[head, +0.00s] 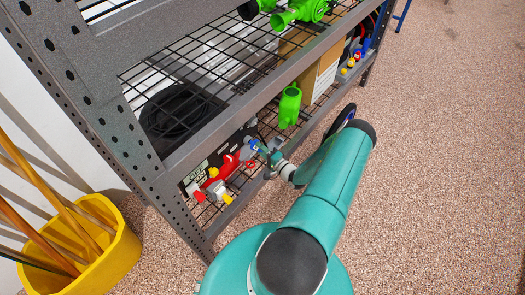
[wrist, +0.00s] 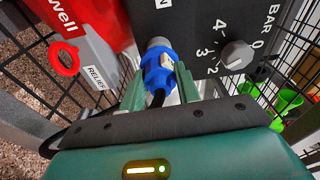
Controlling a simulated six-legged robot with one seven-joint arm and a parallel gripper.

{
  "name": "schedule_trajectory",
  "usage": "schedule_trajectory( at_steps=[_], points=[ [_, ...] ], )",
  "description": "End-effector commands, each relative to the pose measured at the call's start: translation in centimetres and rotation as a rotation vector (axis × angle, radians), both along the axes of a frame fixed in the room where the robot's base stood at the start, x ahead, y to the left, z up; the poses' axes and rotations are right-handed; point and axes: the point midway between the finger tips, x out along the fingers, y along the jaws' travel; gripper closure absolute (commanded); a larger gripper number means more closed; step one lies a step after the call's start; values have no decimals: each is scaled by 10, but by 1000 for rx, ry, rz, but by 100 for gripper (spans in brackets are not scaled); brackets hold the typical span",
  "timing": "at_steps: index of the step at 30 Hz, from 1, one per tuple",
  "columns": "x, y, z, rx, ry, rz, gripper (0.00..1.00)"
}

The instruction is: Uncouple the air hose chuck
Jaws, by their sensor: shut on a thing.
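The air hose chuck (wrist: 158,72) is a blue ribbed collar with a pale tab on its top. It sits at a grey metal fitting (wrist: 158,44) on the front of a black panel (wrist: 215,25). My gripper (wrist: 161,82) has its two green fingers shut on the chuck, one on each side. A dark hose shows just below the chuck, partly hidden by the gripper body. In the head view, the chuck (head: 255,145) appears small and blue at the lower shelf, with my gripper (head: 268,153) against it from the right.
A dial (wrist: 237,54) marked BAR is right of the chuck. A red part (wrist: 95,22) with a red ring (wrist: 64,58) and a RELIEF label is at left. A steel shelf post (head: 110,100) and wire shelves surround the spot. A yellow bucket (head: 105,265) stands left; the right floor is clear.

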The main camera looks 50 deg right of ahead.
Motion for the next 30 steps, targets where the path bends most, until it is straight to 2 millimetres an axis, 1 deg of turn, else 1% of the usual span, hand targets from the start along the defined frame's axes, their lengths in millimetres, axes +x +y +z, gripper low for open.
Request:
schedule_trajectory(
  at_steps=[28, 29, 30],
  points=[
    [22, 2, 0, 0, -1, 1, 100],
    [21, 2, 0, 0, -1, 0, 62],
    [21, 2, 0, 0, -1, 0, 54]
  ],
)
